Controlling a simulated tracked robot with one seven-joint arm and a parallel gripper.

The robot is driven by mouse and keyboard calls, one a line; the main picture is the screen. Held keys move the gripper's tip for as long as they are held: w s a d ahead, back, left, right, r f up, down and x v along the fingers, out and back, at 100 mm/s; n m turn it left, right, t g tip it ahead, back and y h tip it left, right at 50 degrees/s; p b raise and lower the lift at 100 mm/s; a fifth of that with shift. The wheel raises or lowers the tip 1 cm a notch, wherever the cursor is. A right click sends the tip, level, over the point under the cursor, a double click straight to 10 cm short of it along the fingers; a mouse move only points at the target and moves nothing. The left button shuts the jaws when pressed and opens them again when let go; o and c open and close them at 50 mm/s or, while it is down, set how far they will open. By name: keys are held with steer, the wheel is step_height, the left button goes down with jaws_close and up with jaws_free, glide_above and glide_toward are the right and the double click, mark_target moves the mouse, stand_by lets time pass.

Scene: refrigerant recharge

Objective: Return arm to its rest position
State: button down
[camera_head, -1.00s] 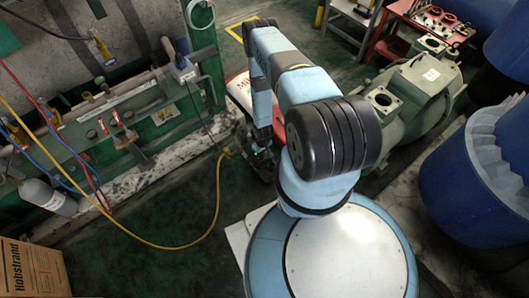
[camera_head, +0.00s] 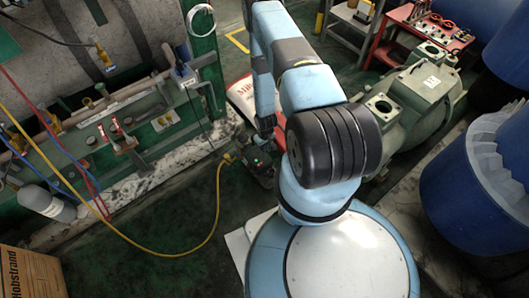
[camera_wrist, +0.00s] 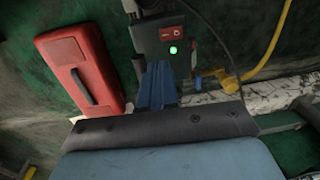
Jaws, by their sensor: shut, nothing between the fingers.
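My arm, pale blue and grey, reaches away from my round base in the head view. My gripper (camera_head: 266,128) hangs at its far end, partly hidden by the black elbow joint. In the wrist view, its blue fingers (camera_wrist: 157,86) look closed together, with nothing visible between them. Just past the fingertips is a dark machine (camera_wrist: 174,45) with a lit green light and a red label. In the head view, this dark machine (camera_head: 257,162) stands on the floor by the yellow hose; I cannot tell whether the fingers touch it.
A red case (camera_wrist: 80,70) with a black handle lies left of the fingers in the wrist view. A yellow hose (camera_head: 217,205) loops over the floor. A green pipe rack (camera_head: 120,135) stands left, a green compressor (camera_head: 415,105) and blue barrels (camera_head: 475,190) right. A cardboard box (camera_head: 30,272) is bottom left.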

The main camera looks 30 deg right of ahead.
steer(key=shift+d+r, duration=0.15)
steer(key=shift+r, duration=0.65)
steer(key=shift+d+r, duration=0.1)
steer(key=shift+r, duration=0.65)
